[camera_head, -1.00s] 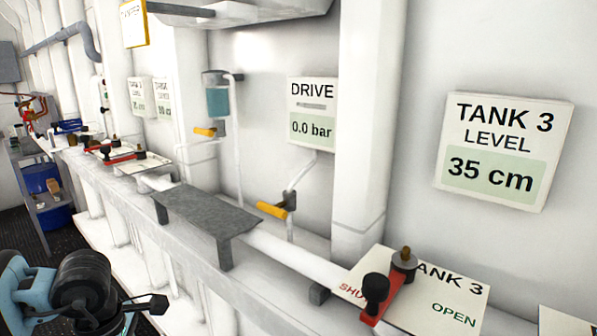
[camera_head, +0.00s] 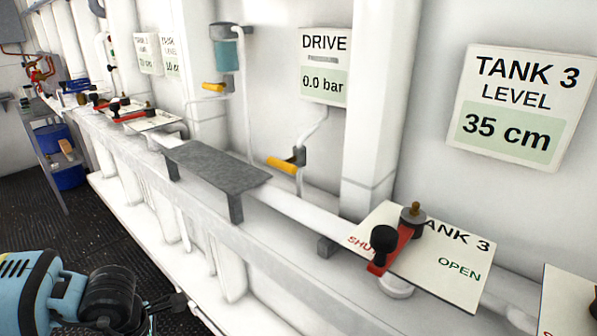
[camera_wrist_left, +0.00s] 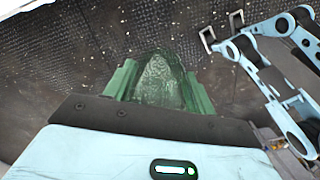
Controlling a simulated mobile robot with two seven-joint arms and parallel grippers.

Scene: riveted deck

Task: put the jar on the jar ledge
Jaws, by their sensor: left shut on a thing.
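My left gripper (camera_wrist_left: 158,95) shows in the left wrist view with its green fingers shut on a clear, greenish jar (camera_wrist_left: 158,80). The jar sits between the fingers, with the dark floor behind it. In the head view my left arm comes in at the lower left, and the jar cannot be made out there. A flat grey ledge (camera_head: 214,166) on a bracket juts out above the white pipe at the middle of the wall, to the right of and beyond my left arm. Its top is bare.
A tank 3 plate (camera_head: 445,265) with a red lever (camera_head: 392,250) and black knob stands right of the ledge. Yellow-handled valves (camera_head: 281,165) are behind it. A grey rack (camera_head: 45,150) with blue bins is at the far left. The floor (camera_head: 75,215) before the wall looks clear.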

